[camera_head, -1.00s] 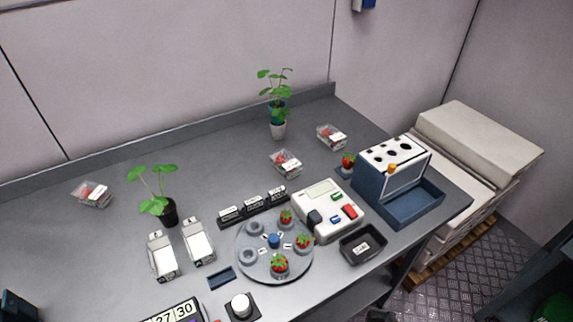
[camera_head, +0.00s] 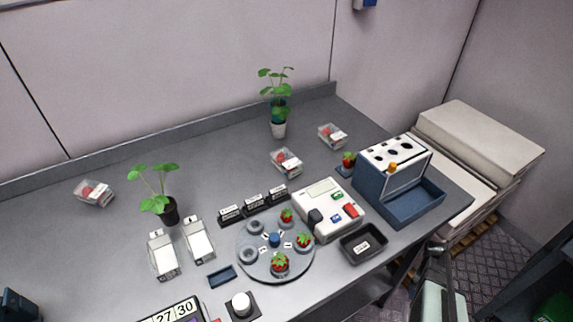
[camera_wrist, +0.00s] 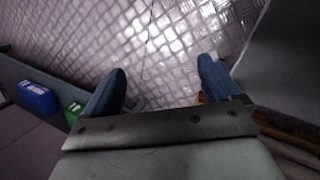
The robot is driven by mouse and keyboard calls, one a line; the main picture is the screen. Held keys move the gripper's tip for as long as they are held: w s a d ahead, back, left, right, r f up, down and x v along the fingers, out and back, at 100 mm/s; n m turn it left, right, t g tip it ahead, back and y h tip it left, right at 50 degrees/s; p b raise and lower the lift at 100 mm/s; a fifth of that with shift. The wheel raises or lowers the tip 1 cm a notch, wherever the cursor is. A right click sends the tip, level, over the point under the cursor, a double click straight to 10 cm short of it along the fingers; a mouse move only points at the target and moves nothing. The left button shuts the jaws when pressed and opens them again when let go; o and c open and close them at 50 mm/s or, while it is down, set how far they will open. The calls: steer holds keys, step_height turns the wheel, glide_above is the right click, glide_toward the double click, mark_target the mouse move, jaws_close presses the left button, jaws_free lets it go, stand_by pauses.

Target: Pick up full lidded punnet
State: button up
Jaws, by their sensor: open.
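Three clear punnets with red berries and pale labels stand on the grey bench in the head view. One punnet (camera_head: 93,193) is at the far left, one (camera_head: 286,161) is in the back middle, and one (camera_head: 332,136) is farther back right. I cannot tell from here how full each is or how its lid sits. My gripper (camera_wrist: 160,86) is open and empty in the wrist view, its two blue fingers apart over the patterned metal floor. In the head view, part of my arm shows at the lower right, beyond the bench edge, far from the punnets.
A round turntable (camera_head: 250,274) with strawberries, a white scale (camera_head: 312,196), a black tray (camera_head: 350,255) and a blue-and-white box (camera_head: 376,203) crowd the front right. Two potted plants (camera_head: 168,213) (camera_head: 279,129) stand near the punnets. Open bench lies back left of centre.

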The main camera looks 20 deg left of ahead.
steer(key=w+d+r+m+t+h, duration=0.1)
steer(key=w+d+r, duration=0.55)
steer(key=r, duration=0.25)
steer(key=w+d+r+m+t, duration=0.1)
steer(key=w+d+r, duration=0.4)
steer(key=d+r, duration=0.35)
steer(key=w+a+r+n+t+y, duration=0.25)
steer(key=a+r+n, duration=0.2)
steer(key=r, duration=0.75)
steer(key=w+a+r+n+t+y, duration=0.2)
steer(key=w+a+r+n, duration=0.3)
steer(key=r, duration=0.7)
steer(key=w+a+r+n+t+y, duration=0.25)
steer(key=a+r, duration=0.35)
steer(key=r, duration=0.7)
steer(key=n+g+h, duration=0.4)
steer(key=n+g, duration=0.1)
glide_above(285, 157)
steer(key=f, duration=0.2)
step_height(285, 157, down, 14)
steer(key=shift+r, duration=0.25)
